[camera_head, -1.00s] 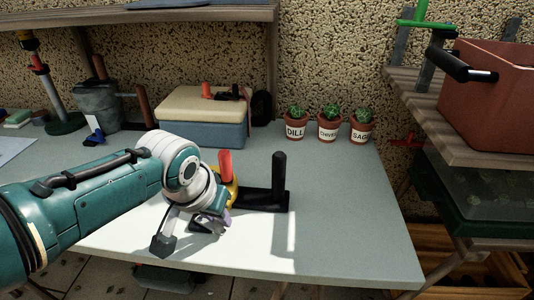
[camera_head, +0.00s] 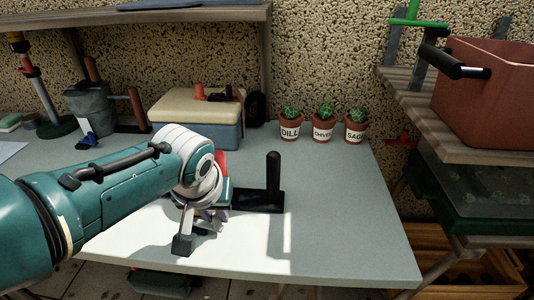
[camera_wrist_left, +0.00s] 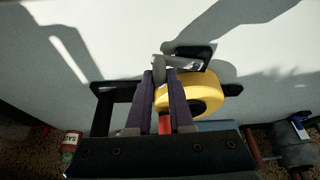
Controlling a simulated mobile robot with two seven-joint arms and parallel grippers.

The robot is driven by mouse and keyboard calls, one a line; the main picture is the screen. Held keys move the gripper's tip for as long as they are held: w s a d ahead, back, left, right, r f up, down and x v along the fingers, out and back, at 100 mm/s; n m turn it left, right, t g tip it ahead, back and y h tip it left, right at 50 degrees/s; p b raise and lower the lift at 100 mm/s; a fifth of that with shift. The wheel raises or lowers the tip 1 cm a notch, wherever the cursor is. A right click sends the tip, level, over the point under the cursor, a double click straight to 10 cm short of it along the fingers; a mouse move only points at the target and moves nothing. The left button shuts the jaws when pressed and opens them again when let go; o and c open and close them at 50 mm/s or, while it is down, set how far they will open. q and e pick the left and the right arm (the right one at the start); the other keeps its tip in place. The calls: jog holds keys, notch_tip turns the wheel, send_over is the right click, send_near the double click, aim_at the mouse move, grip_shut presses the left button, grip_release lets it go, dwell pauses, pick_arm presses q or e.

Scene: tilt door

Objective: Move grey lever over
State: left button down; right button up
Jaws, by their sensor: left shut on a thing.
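A black stand (camera_head: 258,200) with an upright black post (camera_head: 273,172) is on the table, just right of my left gripper (camera_head: 214,214). In the wrist view, the gripper (camera_wrist_left: 161,76) has dark purple fingers shut on the grey lever (camera_wrist_left: 158,64), whose end shows between and beyond the tips. A yellow ring-shaped part (camera_wrist_left: 205,93) sits right beside the fingers. A red part (camera_wrist_left: 165,123) shows between the fingers, and its top (camera_head: 221,160) shows behind my wrist in the head view. My wrist hides the lever and the yellow part there. My right gripper is not in view.
The table (camera_head: 340,220) is clear right of the stand. Behind are three potted plants (camera_head: 322,126), a cream-and-blue box (camera_head: 200,120) and a grey bucket (camera_head: 90,108). A shelf with a red-brown bin (camera_head: 485,95) stands at the right.

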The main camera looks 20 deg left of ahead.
pick_arm(q)
jog(key=c, duration=0.8)
grip_release()
jog(key=p+v, duration=0.6)
jog(key=v, duration=0.4)
jog(key=shift+p, duration=0.3)
